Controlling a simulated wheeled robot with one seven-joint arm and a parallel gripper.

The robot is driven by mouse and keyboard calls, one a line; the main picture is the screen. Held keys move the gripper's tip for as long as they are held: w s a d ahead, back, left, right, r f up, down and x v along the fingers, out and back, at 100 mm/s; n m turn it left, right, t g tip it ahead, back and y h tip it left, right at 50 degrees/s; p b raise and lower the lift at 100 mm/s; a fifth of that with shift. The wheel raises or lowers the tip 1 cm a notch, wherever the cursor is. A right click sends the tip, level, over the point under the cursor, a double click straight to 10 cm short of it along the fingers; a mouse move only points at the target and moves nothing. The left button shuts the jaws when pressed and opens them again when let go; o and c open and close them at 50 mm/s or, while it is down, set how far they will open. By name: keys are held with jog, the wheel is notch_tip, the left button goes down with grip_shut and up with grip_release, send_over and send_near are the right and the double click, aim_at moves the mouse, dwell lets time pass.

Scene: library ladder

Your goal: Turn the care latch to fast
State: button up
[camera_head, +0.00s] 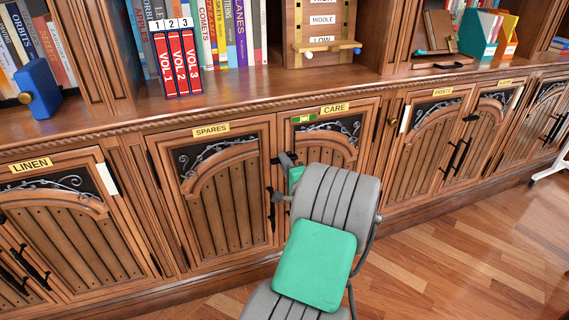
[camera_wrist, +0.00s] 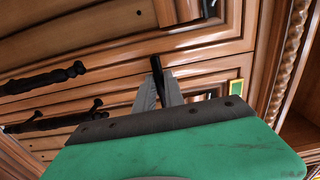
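The CARE door (camera_head: 324,150) is a wooden cabinet door under a yellow CARE label (camera_head: 335,109). A small green and yellow plate (camera_head: 303,118) sits at its top left; a green plate with a yellow edge also shows in the wrist view (camera_wrist: 236,88). My gripper (camera_head: 284,160) is in front of the upper left part of this door. My gripper's grey fingers (camera_wrist: 158,75) point at the woodwork, with a narrow dark piece between their tips. I cannot tell whether that piece is the latch or whether they touch it. A dark fitting (camera_wrist: 180,10) shows beyond them. My arm hides much of the door.
The SPARES door (camera_head: 222,190) is to the left and the PRINTS door (camera_head: 428,150) to the right, both closed. Black handles (camera_wrist: 55,77) stick out from the woodwork. The shelf above holds red volumes (camera_head: 178,62) and a blue box (camera_head: 40,88).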

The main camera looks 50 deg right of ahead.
jog(key=o, duration=0.4)
jog(key=p+v, duration=0.1)
jog(key=v, duration=0.6)
jog(key=shift+s+a, duration=0.2)
jog(key=shift+s, duration=0.15)
